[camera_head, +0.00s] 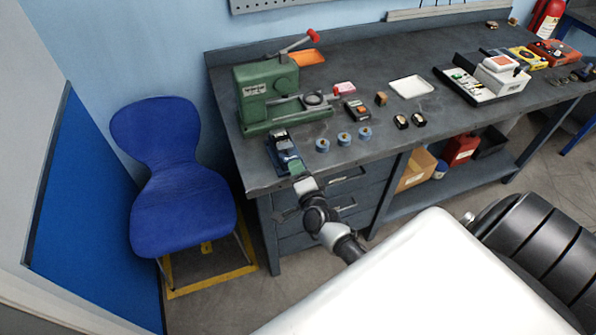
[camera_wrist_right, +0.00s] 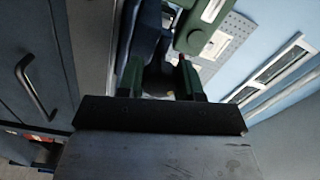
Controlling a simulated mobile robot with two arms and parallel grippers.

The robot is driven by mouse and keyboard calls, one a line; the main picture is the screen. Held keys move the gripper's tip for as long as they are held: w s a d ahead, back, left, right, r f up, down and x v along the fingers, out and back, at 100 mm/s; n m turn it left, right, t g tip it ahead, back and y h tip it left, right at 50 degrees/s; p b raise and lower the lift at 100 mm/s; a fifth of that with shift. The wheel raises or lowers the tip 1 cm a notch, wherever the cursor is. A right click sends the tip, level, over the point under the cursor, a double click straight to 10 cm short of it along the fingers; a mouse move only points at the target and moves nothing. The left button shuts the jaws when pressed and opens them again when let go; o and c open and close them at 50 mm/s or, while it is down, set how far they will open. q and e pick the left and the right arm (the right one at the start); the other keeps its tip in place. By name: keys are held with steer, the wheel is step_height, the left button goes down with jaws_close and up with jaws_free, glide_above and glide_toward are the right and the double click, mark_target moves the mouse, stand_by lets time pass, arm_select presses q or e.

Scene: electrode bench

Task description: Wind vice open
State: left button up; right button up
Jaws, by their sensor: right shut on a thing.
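The small blue vice (camera_head: 284,152) stands at the front left edge of the bench, below the green machine. My right gripper (camera_head: 297,170) reaches it from the front, at the vice's near end over the bench edge. In the wrist view the green fingers of my right gripper (camera_wrist_right: 158,78) stand on either side of a small greyish part, which seems to be the vice handle. The fingers and shadow hide most of the handle. The dark blue vice body (camera_wrist_right: 145,35) shows beyond them. I cannot tell how far apart the vice jaws are. My left gripper is not in view.
The green machine (camera_head: 268,92) with a red-knobbed lever stands behind the vice. Several blue round pieces (camera_head: 344,139) lie to its right, with a white tray (camera_head: 411,86) farther back. Drawers (camera_head: 340,205) are below the bench edge. A blue chair (camera_head: 180,205) stands left.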

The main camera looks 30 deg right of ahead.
steer(key=shift+f, duration=0.1)
steer(key=o, duration=0.9)
steer(key=b+v, duration=0.1)
steer(key=v, duration=1)
steer(key=shift+b, duration=0.4)
steer(key=shift+w, duration=0.1)
steer(key=s+a+f+n+g+y+b, duration=0.1)
steer(key=s+a+f+n+g+y, duration=0.2)
steer(key=f, duration=0.6)
steer(key=s+a+f+n+g, duration=0.2)
steer(key=s+f+n, duration=0.3)
steer(key=f, duration=0.5)
steer(key=s+a+f+n+g+y+b, duration=0.1)
steer(key=s+a+f+n+g+y, duration=0.2)
steer(key=f, duration=0.6)
steer(key=s+f+n+g, duration=0.2)
steer(key=s+f+n, duration=0.1)
steer(key=s, duration=0.4)
steer(key=s+d+f+n+g+h, duration=0.1)
steer(key=s+f+n+g, duration=0.2)
steer(key=s+f, duration=0.2)
steer(key=s+f+n+g, duration=0.3)
steer(key=s+f, duration=0.2)
steer(key=s, duration=0.6)
steer(key=shift+s+d+h+b, duration=0.1)
steer(key=shift+d+h+b, duration=0.2)
steer(key=shift+d, duration=0.05)
